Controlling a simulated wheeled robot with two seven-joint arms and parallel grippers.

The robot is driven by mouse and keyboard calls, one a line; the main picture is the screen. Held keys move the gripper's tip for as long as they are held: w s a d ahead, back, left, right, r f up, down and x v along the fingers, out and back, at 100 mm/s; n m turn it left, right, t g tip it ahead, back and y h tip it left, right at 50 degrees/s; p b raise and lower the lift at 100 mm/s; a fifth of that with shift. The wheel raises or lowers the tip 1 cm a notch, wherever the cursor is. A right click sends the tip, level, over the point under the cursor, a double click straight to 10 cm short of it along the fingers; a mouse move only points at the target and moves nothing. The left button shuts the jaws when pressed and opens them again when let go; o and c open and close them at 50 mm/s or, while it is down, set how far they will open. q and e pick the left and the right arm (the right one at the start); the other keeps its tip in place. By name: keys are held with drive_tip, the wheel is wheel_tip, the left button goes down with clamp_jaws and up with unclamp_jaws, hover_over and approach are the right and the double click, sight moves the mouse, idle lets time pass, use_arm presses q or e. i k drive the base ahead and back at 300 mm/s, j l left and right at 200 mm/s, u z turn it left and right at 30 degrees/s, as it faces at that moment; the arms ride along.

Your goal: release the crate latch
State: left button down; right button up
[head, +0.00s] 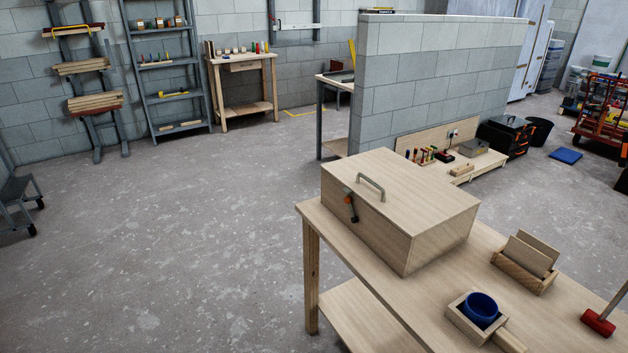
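A light wooden crate (400,208) with a closed lid stands on the wooden workbench (452,292) at the lower right. A metal handle (370,187) is fixed on the lid near its left edge. The latch (350,205), dark with an orange-red end, sits on the crate's left-facing side near the lid's edge. It is too small to tell its exact position. Neither of my grippers shows in the head view.
On the bench right of the crate are a wooden box with a blue cup (481,309), a wooden holder with thin boards (530,254) and a red-headed tool (598,322). A block wall (435,80) stands behind. The floor (170,240) to the left is clear.

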sight(347, 199)
drive_tip(key=i+j, duration=0.75)
drive_tip(key=j+z, duration=0.05)
